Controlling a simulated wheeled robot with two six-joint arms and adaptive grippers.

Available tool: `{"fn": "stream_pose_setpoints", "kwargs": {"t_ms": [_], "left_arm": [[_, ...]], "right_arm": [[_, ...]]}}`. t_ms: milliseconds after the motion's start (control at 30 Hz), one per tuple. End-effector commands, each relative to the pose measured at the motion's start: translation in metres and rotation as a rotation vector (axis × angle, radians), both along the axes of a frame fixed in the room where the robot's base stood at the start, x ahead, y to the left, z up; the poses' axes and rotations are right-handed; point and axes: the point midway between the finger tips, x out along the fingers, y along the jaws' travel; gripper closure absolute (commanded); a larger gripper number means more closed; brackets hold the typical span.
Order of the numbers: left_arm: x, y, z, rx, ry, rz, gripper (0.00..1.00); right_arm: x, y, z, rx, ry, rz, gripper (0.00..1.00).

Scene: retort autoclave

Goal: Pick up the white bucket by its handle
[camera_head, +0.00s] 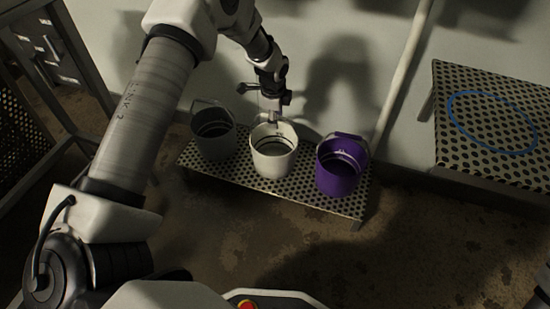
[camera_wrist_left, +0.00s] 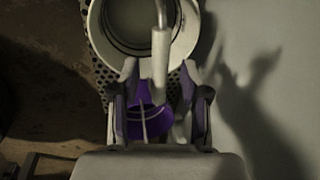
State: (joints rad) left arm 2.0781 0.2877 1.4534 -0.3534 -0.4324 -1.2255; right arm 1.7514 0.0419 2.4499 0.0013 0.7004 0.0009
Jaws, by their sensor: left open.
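The white bucket (camera_head: 273,160) stands upright on a perforated low bench, between a dark grey bucket (camera_head: 213,142) and a purple bucket (camera_head: 340,172). My left gripper (camera_head: 273,115) is just above the white bucket's back rim. In the left wrist view the white bucket's rim (camera_wrist_left: 96,30) is at the top. Its raised handle, with a pale grip (camera_wrist_left: 160,50), reaches down between the fingers of my left gripper (camera_wrist_left: 160,72). The fingers are open, with a gap on each side of the grip. My right gripper is not in view.
The perforated bench (camera_head: 270,190) stands close to the pale wall. A second perforated platform (camera_head: 475,90) with a blue ring outline (camera_head: 453,122) stands at the right. A dark metal frame (camera_head: 75,55) is at the left. The floor (camera_head: 235,235) before the bench is clear.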

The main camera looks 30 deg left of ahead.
Motion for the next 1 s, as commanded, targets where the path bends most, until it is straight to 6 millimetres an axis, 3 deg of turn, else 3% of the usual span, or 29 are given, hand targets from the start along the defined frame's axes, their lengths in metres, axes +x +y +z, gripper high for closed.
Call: {"fn": "stream_pose_setpoints", "kwargs": {"t_ms": [33,233,267,367,400,767,1000], "left_arm": [[0.001,0.000,-0.010,0.000,0.000,-0.001,0.54],[0.002,0.000,-0.008,0.000,0.000,-0.001,0.54],[0.002,0.000,-0.008,0.000,0.000,0.000,0.58],[0.001,0.000,-0.008,0.000,0.000,0.000,0.93],[0.001,0.000,-0.008,0.000,0.000,0.000,1.00],[0.001,0.000,-0.008,0.000,0.000,0.000,1.00],[0.002,0.000,0.011,0.000,-0.001,0.000,1.00]], "right_arm": [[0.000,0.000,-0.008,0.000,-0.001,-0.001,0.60],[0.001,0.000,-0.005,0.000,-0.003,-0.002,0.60],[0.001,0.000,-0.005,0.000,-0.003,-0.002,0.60],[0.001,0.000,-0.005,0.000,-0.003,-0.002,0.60],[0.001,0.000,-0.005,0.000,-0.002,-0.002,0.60],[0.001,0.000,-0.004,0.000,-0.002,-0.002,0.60],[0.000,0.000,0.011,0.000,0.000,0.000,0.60]]}}
